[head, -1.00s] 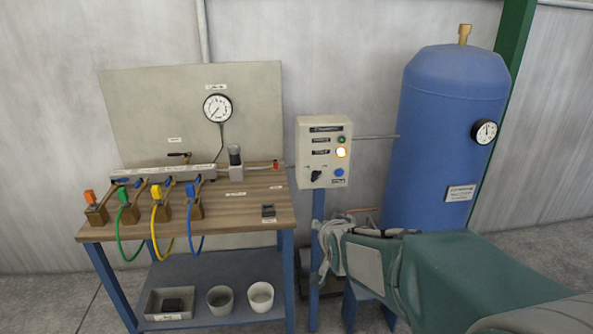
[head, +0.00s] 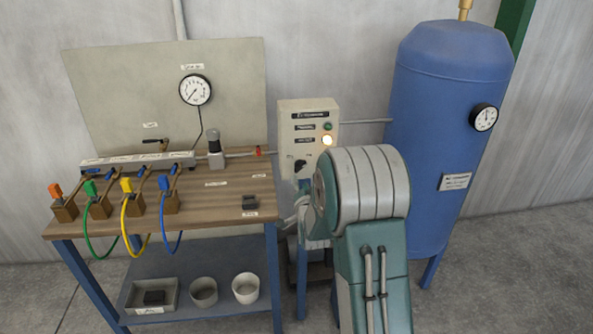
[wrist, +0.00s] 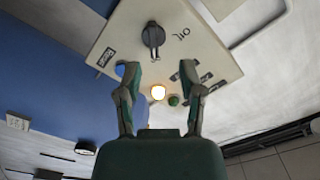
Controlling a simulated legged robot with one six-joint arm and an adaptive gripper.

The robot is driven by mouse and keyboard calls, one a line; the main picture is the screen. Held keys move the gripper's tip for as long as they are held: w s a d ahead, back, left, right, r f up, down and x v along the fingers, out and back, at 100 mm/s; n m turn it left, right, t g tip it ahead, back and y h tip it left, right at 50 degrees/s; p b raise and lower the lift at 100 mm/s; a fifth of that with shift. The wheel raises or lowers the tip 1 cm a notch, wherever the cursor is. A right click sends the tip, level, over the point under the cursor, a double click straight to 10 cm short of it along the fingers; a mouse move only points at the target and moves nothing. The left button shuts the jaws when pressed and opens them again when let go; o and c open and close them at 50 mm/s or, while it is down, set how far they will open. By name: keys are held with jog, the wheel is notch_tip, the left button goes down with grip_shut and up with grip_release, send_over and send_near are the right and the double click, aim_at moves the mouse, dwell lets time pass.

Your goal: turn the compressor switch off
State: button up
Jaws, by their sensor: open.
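The compressor control box (head: 289,128) is a pale panel on a blue post, right of the workbench. Its black rotary switch (head: 300,166) is low on the panel, partly close to my arm's outline in the head view. In the wrist view the switch (wrist: 153,37) is a black knob near the top middle, with a marking beside it. A lamp (head: 327,140) glows yellow-white, and a green button (head: 328,126) is above it. My gripper (wrist: 145,75) is open and empty, its two fingers pointing at the panel, short of the switch.
The blue tank (head: 440,140) with a gauge stands right of the box. The wooden workbench (head: 215,200) with coloured valves and hoses is on the left. A pipe (head: 365,121) joins box and tank.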

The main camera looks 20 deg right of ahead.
aim_at(301, 169)
jog(key=w+d, duration=0.1)
jog(key=w, duration=0.1)
jog(key=w+d, duration=0.1)
jog(key=w, duration=0.1)
jog(key=w+d, duration=0.2)
jog(key=shift+w+f, duration=0.1)
jog(key=shift+f, duration=0.1)
jog(key=shift+w+a+r, duration=0.15)
jog(key=shift+w+a, duration=0.1)
jog(key=shift+a, duration=0.4)
jog(key=shift+d, duration=0.15)
grip_shut()
jog(key=shift+d, duration=0.15)
